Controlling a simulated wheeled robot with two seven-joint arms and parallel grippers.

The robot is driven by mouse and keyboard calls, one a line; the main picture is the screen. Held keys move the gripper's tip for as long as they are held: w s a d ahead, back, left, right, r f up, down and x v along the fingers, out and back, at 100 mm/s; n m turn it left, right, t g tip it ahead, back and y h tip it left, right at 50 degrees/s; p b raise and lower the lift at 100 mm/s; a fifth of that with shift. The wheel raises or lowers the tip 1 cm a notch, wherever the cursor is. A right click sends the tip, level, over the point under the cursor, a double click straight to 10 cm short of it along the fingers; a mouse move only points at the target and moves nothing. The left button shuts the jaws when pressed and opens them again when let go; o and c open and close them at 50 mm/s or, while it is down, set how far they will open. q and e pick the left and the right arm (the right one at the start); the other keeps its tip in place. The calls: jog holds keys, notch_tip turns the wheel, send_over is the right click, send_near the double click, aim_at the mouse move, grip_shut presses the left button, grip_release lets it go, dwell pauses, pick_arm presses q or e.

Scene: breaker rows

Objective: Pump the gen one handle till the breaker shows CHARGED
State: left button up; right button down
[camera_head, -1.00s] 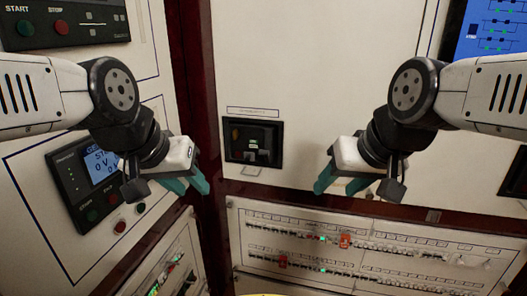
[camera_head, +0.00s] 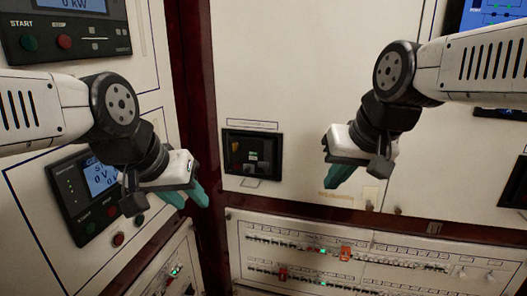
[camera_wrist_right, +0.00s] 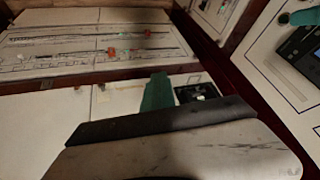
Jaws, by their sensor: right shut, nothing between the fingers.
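The breaker (camera_head: 252,155) is a dark recessed unit in the pale cabinet front, with small blocks and a lit greenish indicator. Its lettering is too small to read. A pale loop (camera_head: 249,183), possibly the handle, shows at its lower edge. My right gripper (camera_head: 340,175) is shut and empty, to the right of the breaker and apart from it in the head view. In the right wrist view its teal fingers (camera_wrist_right: 157,92) show beside the breaker (camera_wrist_right: 197,92). My left gripper (camera_head: 186,198) appears open and empty, left of the breaker, near the dark red post.
A control panel (camera_head: 95,195) with a lit screen and buttons is behind my left arm. A switch-row panel (camera_head: 340,255) with red and green marks lies below the breaker. A dark red post (camera_head: 199,100) stands left of the breaker. The cabinet front between breaker and right gripper is clear.

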jog(key=w+a+r+m+g+h, duration=0.1)
jog(key=w+a+r, duration=0.1)
jog(key=w+r, duration=0.35)
jog(key=w+a+r+g, duration=0.1)
jog(key=w+a+r, duration=0.1)
jog(key=w, duration=0.6)
jog(key=m+g+h, duration=0.2)
send_over(263, 163)
jog(key=w, duration=0.1)
jog(key=shift+w+d+f, duration=0.1)
jog(key=shift+d+f, duration=0.05)
jog(key=shift+f, duration=0.2)
jog(key=f, duration=0.3)
jog(key=w+f, duration=0.1)
jog(key=f, duration=0.5)
jog(key=shift+w+d+f, duration=0.2)
jog(key=shift+w+d, duration=0.1)
jog(key=shift+w, duration=0.05)
jog(key=f, duration=0.1)
jog(key=s+f, duration=0.1)
jog(key=f, duration=0.1)
jog(key=shift+s+a, duration=0.25)
jog(key=shift+s, duration=0.05)
jog(key=shift+s+f, duration=0.2)
jog(key=shift+f, duration=0.15)
jog(key=shift+s+a+f+t, duration=0.1)
jog(key=shift+t, duration=0.2)
jog(key=shift+s+f+t, duration=0.1)
jog(key=shift+s+t, duration=0.15)
jog(key=shift+t, duration=0.05)
